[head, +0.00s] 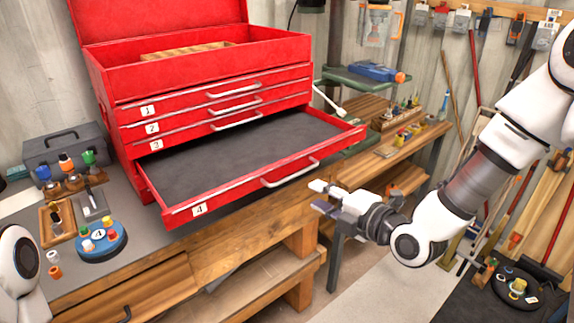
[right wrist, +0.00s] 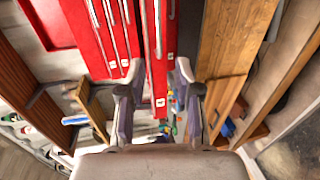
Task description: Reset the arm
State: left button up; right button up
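My right arm comes in from the right in the head view. My right gripper (head: 322,197) is just in front of the open drawer's handle and apart from it, to the right of its right end. In the right wrist view my right gripper (right wrist: 155,82) has its two fingers apart with nothing between them. Of my left arm only a white rounded part shows at the lower left edge of the head view; its gripper is out of view. The red tool chest (head: 205,75) has its lid up, and its drawer 4 (head: 250,150) is pulled out and empty.
The chest stands on a wooden workbench (head: 215,262). A blue round holder (head: 101,240), a wooden tray (head: 62,222) and a grey toolbox (head: 65,145) are at the left. A side bench (head: 400,150) and leaning tools are at the right. Floor is clear below my right gripper.

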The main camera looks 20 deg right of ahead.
jog(key=s+a+f+g+h, duration=0.1)
jog(key=s+f+g, duration=0.2)
jog(key=f, duration=0.6)
jog(key=s+a+f+g, duration=0.1)
jog(key=s+f+g, duration=0.15)
jog(key=f, duration=0.75)
jog(key=s+d+f+m+g+h, duration=0.1)
jog(key=s+f+m+g, duration=0.3)
jog(key=s+f+m, duration=0.5)
jog(key=s+d+f+m+g+h, duration=0.2)
jog(key=s+f+m+g, duration=0.3)
jog(key=s+f+m, duration=0.4)
jog(key=s+m+h, duration=0.1)
jog(key=s+m, duration=0.2)
jog(key=m, duration=0.1)
jog(key=shift+s+f+m, duration=0.25)
jog(key=shift+m, duration=0.05)
